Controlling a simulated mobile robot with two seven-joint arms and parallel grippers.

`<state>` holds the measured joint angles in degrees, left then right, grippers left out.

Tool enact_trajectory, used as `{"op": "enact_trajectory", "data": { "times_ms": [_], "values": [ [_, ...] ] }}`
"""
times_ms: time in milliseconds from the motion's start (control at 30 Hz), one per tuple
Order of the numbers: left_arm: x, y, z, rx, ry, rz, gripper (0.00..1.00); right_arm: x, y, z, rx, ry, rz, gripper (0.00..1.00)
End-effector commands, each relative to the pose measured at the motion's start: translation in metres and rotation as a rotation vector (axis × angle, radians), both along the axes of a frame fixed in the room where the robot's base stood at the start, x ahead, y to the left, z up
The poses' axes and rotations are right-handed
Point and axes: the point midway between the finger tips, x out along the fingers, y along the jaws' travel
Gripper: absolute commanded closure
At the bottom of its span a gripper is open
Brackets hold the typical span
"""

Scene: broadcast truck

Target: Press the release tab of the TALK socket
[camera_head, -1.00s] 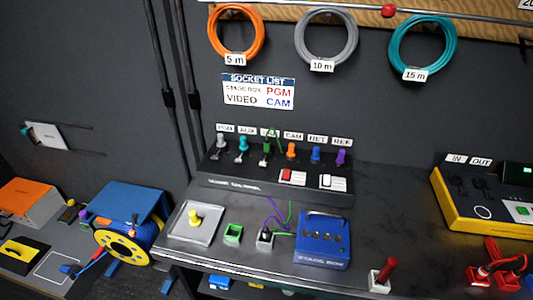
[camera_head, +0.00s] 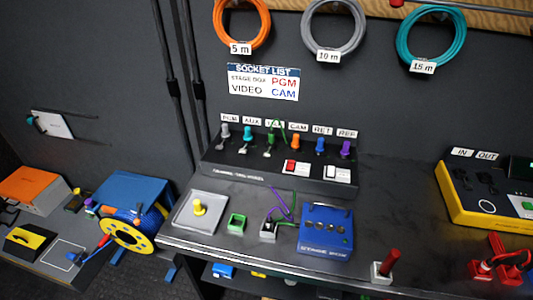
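The dark socket panel (camera_head: 290,170) stands at the back of the bench with a row of labelled sockets, each with a coloured plug. Whether the tab is pressed is too small to tell. Neither of my grippers is in view.
On the bench in front of the panel are a grey plate with a yellow knob (camera_head: 198,208), a green block (camera_head: 237,223), a blue stage box (camera_head: 326,230) and a red-handled stand (camera_head: 387,267). A yellow box (camera_head: 459,200) stands at the right. Coiled cables (camera_head: 334,28) hang above.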

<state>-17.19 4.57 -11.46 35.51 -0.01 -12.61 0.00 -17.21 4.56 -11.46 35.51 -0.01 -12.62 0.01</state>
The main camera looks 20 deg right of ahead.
Motion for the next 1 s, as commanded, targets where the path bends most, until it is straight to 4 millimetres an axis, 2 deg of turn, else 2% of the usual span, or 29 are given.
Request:
{"op": "enact_trajectory", "data": {
  "times_ms": [33,200,1000],
  "values": [
    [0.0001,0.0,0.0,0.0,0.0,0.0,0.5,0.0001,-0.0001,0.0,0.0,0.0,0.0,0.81],
    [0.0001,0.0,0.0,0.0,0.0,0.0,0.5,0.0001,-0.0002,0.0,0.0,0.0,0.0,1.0],
    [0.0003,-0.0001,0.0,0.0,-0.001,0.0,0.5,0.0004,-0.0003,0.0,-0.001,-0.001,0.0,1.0]
  ]
}}
